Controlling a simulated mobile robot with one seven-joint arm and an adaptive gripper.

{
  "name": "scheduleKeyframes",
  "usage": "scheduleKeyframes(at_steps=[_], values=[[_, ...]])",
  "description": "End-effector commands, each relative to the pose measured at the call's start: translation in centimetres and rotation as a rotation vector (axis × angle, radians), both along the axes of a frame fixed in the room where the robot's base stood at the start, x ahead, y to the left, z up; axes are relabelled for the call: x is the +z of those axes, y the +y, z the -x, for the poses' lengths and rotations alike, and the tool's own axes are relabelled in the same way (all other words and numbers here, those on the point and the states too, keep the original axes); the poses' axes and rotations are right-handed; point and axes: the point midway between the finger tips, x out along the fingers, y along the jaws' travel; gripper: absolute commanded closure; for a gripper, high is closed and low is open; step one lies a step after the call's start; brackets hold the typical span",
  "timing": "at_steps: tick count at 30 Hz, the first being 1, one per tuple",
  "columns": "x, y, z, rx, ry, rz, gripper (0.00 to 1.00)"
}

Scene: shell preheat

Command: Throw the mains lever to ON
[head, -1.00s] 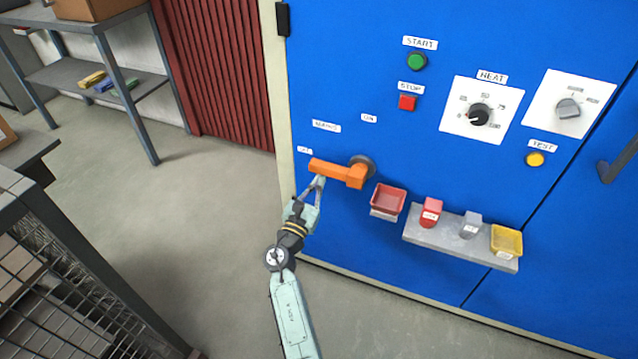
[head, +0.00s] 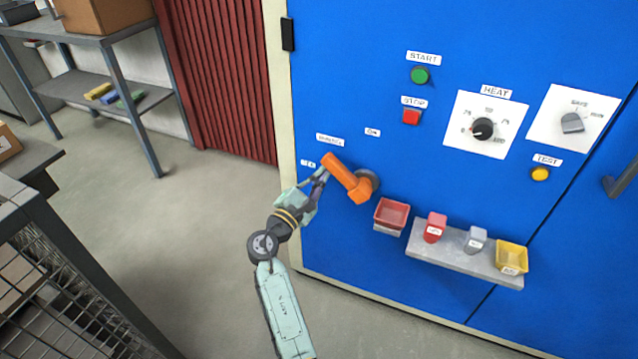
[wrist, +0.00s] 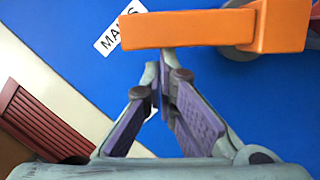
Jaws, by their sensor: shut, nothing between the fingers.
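The orange mains lever (head: 345,176) sits on a grey round hub (head: 369,182) on the blue cabinet. Its arm points up and left, between the OFF label (head: 308,163) and the ON label (head: 372,132). My gripper (head: 321,175) is shut and empty, with its tips at the lever's lower left side near the free end. In the wrist view the lever (wrist: 188,28) lies across the top, and the shut fingertips (wrist: 168,58) are just under it, touching or nearly so. The MAINS label (head: 330,140) is just above the lever's end.
A red tray (head: 391,214) and a grey shelf (head: 462,258) with red and grey pieces and a yellow tray stick out right of the lever. START (head: 420,75) and STOP (head: 411,117) buttons are above. A wire-mesh cart (head: 75,300) stands at lower left; the floor between is clear.

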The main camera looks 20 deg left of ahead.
Motion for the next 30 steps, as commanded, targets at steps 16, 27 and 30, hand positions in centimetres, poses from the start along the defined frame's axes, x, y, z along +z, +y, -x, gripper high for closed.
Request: scheduleKeyframes(at_steps=[16,27,30], values=[[4.9,-3.2,0.1,-0.004,-0.02,-0.513,1.0],[6.2,-5.4,0.1,-0.005,-0.027,-0.758,1.0],[6.4,-5.7,0.2,-0.005,-0.029,-0.798,1.0]])
